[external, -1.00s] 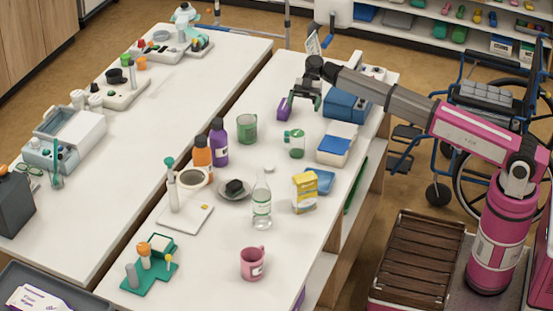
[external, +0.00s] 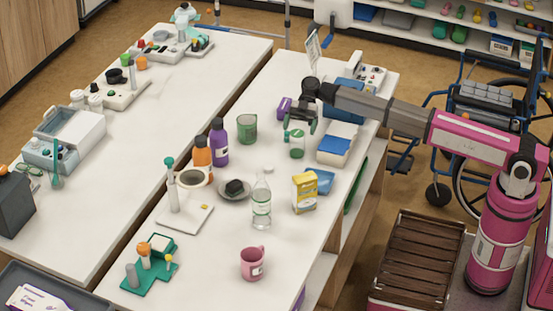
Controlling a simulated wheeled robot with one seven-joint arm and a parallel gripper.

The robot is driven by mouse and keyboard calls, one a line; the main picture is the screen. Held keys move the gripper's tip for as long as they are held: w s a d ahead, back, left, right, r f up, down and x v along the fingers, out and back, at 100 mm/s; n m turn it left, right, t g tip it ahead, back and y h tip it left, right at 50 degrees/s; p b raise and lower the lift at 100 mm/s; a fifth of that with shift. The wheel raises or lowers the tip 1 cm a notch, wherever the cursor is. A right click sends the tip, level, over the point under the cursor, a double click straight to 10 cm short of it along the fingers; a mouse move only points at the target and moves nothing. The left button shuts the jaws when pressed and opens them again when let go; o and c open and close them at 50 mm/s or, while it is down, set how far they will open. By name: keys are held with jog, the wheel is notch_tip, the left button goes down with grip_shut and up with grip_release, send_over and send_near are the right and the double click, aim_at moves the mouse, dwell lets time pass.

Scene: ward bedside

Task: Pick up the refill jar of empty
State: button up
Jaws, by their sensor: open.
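A small clear jar with green on it (external: 297,152) stands upright on the near white table, toward its far end. It looks like the refill jar, but its label is too small to read. My gripper (external: 301,131) is open, pointing down at the top of this jar, with its fingers about the jar's upper part in the picture. The fingers partly hide the jar's top. I cannot tell whether they touch it.
A green beaker (external: 247,128) stands left of the jar and a purple item (external: 284,106) behind it. A blue-and-white box (external: 334,150) is close on the right.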

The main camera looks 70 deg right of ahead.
aim_at(295, 144)
jog(key=x, duration=0.4)
jog(key=shift+s+a+f, duration=0.1)
jog(key=shift+a+f, duration=0.1)
jog(key=c, duration=1)
